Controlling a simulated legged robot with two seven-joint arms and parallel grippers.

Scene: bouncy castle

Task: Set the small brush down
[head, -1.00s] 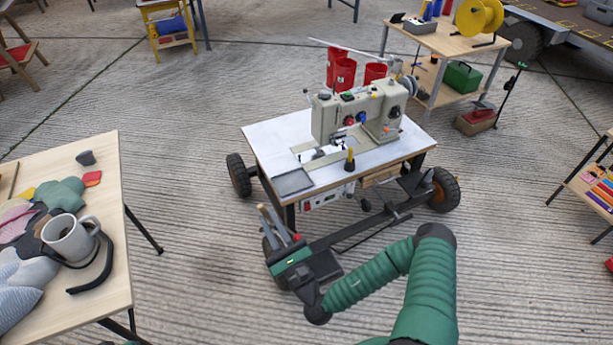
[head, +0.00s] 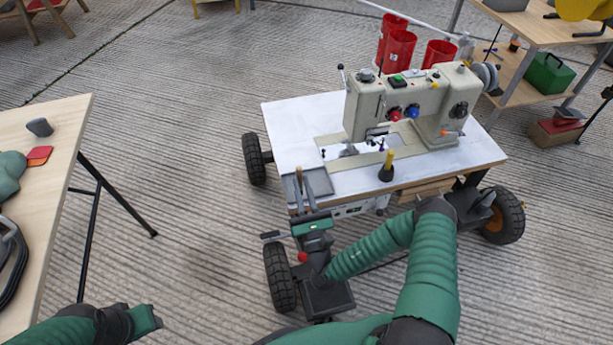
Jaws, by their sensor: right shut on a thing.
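My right gripper (head: 304,190) is at the front left corner of the sewing machine table (head: 288,125), its fingers pointing away over the edge of the grey tray (head: 318,181). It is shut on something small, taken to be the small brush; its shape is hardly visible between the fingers. I cannot tell whether it touches the tray. My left gripper (head: 148,320) is low at the bottom left, away from the tables; its jaw state is unclear.
A small yellow and black upright thing (head: 387,168) stands right of the tray. A wooden table (head: 45,200) is at left. The tray looks empty.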

